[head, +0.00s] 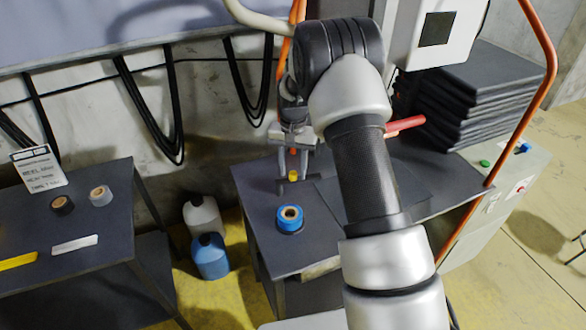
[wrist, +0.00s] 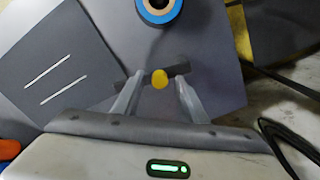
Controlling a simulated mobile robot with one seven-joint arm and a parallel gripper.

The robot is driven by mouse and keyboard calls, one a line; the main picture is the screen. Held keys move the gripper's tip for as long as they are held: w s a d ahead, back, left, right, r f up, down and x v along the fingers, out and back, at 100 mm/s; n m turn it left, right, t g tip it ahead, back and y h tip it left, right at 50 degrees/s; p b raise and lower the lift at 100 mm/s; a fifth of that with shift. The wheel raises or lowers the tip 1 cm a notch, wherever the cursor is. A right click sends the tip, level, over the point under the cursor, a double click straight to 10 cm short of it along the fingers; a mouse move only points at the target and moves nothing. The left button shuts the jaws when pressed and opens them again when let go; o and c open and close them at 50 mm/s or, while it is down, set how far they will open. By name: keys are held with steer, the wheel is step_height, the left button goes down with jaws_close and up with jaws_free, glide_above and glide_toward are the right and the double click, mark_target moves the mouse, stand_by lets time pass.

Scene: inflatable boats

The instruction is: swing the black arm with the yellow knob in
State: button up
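The yellow knob (head: 293,175) is at the back of the dark worktable (head: 258,185), under my gripper (head: 293,168). In the wrist view the knob (wrist: 160,79) shows between the two fingertips of my gripper (wrist: 160,82), with a gap on each side. The short black arm (wrist: 181,69) shows as a dark bar behind the knob, reaching a little to both sides. My gripper is open and holds nothing. In the head view the black arm is too small to make out clearly.
A blue tape roll (head: 290,219) lies on the worktable in front of the knob; it also shows in the wrist view (wrist: 158,10). A flat grey panel with two white lines (wrist: 55,70) lies left in the wrist view. Stacked dark sheets (head: 470,105) and a red handle (head: 405,125) are at right.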

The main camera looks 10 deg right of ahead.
steer(key=shift+f, duration=0.15)
jaws_close()
steer(key=shift+s, duration=0.1)
steer(key=shift+s+a+m, duration=0.6)
steer(key=shift+s+m, duration=0.1)
steer(key=shift+m, duration=1.95)
steer(key=shift+s+a+m, duration=0.65)
steer(key=shift+m, duration=2.05)
steer(key=shift+s+a+m, duration=0.6)
steer(key=shift+s+m, duration=0.1)
steer(key=shift+m, duration=1.95)
